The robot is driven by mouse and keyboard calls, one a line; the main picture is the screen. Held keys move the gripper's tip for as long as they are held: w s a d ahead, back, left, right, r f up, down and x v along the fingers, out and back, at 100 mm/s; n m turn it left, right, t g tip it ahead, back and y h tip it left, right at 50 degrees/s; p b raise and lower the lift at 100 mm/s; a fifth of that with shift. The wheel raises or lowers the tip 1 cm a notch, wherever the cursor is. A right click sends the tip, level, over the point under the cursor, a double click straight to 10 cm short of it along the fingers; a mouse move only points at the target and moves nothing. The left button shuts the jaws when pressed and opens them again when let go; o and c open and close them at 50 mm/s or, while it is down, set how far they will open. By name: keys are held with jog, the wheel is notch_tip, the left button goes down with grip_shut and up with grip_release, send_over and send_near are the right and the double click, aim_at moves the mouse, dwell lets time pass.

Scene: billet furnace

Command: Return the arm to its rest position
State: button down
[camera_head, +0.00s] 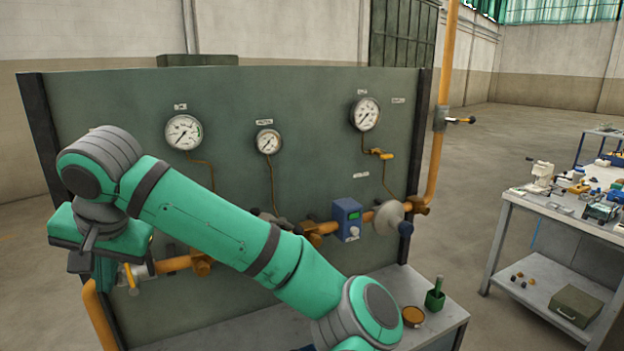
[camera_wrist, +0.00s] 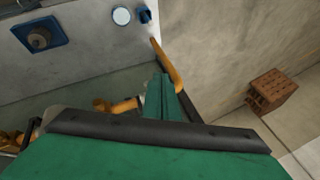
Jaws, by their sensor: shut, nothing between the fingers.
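My arm, green with grey joints, reaches from the lower right up to the left in the head view, in front of the gauge panel (camera_head: 320,110). Its far end bends down at the left edge of the panel. My gripper shows in the wrist view (camera_wrist: 164,98) as green fingers beyond the broad green wrist cover. It is shut and empty. In the head view, the fingertips are hard to make out among the wrist parts and the pipe.
An orange pipe (camera_head: 172,264) with valves and a blue meter (camera_head: 347,219) runs along the panel behind my arm. A cluttered workbench (camera_head: 553,204) stands right. Bricks (camera_wrist: 272,90) lie on the floor.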

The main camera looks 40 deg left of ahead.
jog(key=w+f+m+y, duration=0.5)
jog(key=w+f+y, duration=0.7)
jog(key=w, duration=0.4)
jog(key=w+d+f+m+t+h, duration=0.2)
jog(key=w+d+f+m+t, duration=0.3)
jog(key=d+f, duration=0.4)
jog(key=w+d+f+m+t+h, duration=0.1)
jog(key=w+d+f+m+t, duration=0.2)
jog(key=w+d+f+t, duration=0.45)
jog(key=s+d+f+m+t+h, duration=0.1)
jog(key=s+d+f+h, duration=0.2)
jog(key=d+f, duration=0.35)
jog(key=s+d+f+t+h, duration=0.2)
jog(key=s+d+f+h, duration=0.1)
jog(key=d, duration=0.7)
jog(key=s+d+f+m+t+h, duration=0.1)
jog(key=s+d+f+h, duration=0.25)
jog(key=d, duration=0.55)
jog(key=s+d+n+h, duration=0.5)
jog(key=s+d, duration=0.9)
jog(key=s, duration=0.3)
jog(key=shift+s+d+r, duration=0.15)
jog(key=shift+d+r, duration=0.05)
jog(key=shift+d, duration=0.1)
